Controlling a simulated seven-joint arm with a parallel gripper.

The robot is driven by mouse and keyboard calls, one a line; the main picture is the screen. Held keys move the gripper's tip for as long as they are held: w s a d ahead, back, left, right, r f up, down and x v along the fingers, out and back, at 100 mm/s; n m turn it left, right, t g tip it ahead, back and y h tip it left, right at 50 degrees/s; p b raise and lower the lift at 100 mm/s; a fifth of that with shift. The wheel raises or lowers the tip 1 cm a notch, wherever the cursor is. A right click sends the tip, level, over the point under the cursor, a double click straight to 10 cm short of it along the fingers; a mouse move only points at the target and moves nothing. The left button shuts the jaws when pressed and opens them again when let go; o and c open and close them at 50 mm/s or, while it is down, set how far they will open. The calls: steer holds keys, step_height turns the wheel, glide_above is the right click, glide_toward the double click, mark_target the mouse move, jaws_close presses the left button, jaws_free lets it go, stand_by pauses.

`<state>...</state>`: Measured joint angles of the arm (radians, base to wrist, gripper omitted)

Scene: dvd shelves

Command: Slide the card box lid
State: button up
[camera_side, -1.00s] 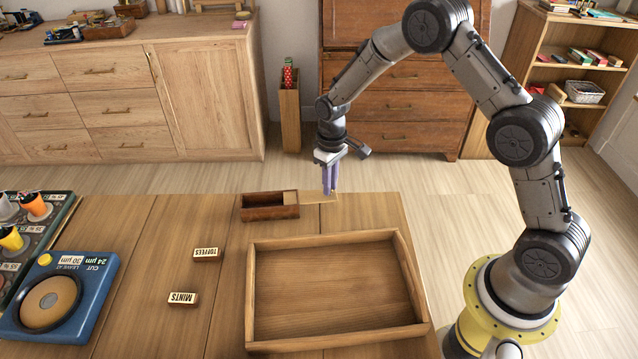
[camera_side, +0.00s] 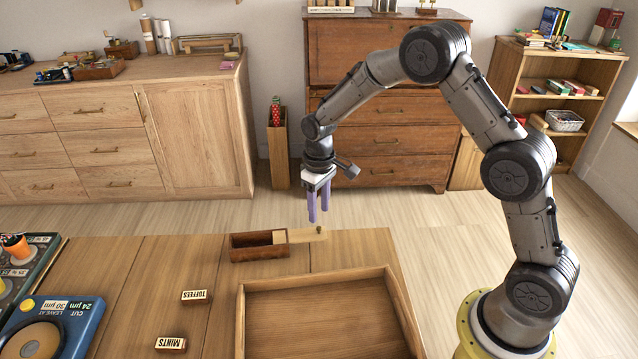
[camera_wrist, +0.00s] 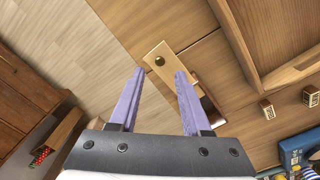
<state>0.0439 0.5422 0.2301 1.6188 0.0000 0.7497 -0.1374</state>
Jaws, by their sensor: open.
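The card box (camera_side: 253,248) is a small dark reddish-brown wooden box at the back of the table. Its pale lid (camera_side: 300,236) sticks out to the right, leaving most of the box uncovered. A small dark knob (camera_side: 319,230) stands near the lid's outer end. In the wrist view the lid (camera_wrist: 172,69) and knob (camera_wrist: 159,61) show between and beyond my fingers; the box lies partly behind the right finger. My gripper (camera_side: 318,222) is open and empty, its purple fingers pointing down above the lid's knob end, apart from it.
A large wooden tray (camera_side: 240,317) takes up the front right of the table. Blocks marked TOFFEES (camera_side: 196,296) and MINTS (camera_side: 171,343) lie left of it. A blue device (camera_side: 85,318) stands at the far left.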

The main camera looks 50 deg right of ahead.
step_height(320, 180, up, 9)
stand_by(0.3)
steer(key=s+a+r+t, duration=0.1)
steer(key=s+r+t, duration=0.1)
steer(key=s+r, duration=0.55)
steer(key=s+r+t, duration=0.2)
steer(key=s+r, duration=0.2)
steer(key=r, duration=0.6)
steer(key=s+f, duration=0.2)
steer(key=s, duration=0.7)
steer(key=s+a+f+m+t, duration=0.1)
steer(key=s+f, duration=0.2)
steer(key=s, duration=0.6)
steer(key=shift+s+t, duration=0.25)
steer(key=shift+t, duration=0.05)
